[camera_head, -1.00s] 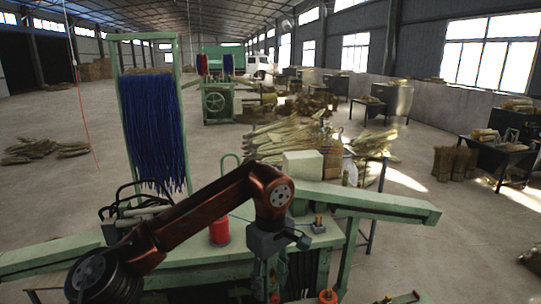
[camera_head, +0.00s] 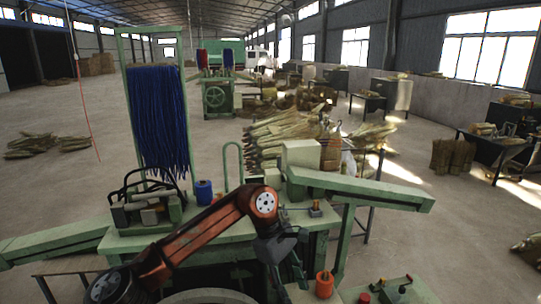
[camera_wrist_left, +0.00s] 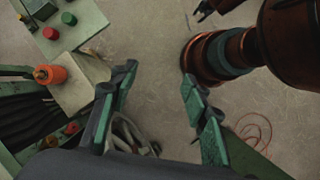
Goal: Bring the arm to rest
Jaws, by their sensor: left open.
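My left arm comes in from the lower left of the head view, bends at an orange-brown elbow and reaches down in front of the green winding machine (camera_head: 130,243). My left gripper (camera_head: 284,268) hangs pointing down at the machine's front edge. In the left wrist view the gripper (camera_wrist_left: 158,92) has its two green-padded fingers wide apart, with only floor between them. It holds nothing. An orange spool (camera_head: 323,284) stands to the right of the gripper; it also shows in the left wrist view (camera_wrist_left: 50,75), left of the fingers.
A blue spool (camera_head: 204,192) stands on the machine. Blue strands (camera_head: 158,125) hang from a green frame at the left. A control box (camera_head: 400,291) with buttons is at lower right. Broom straw (camera_head: 285,135) is piled behind the machine. Open floor lies beyond.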

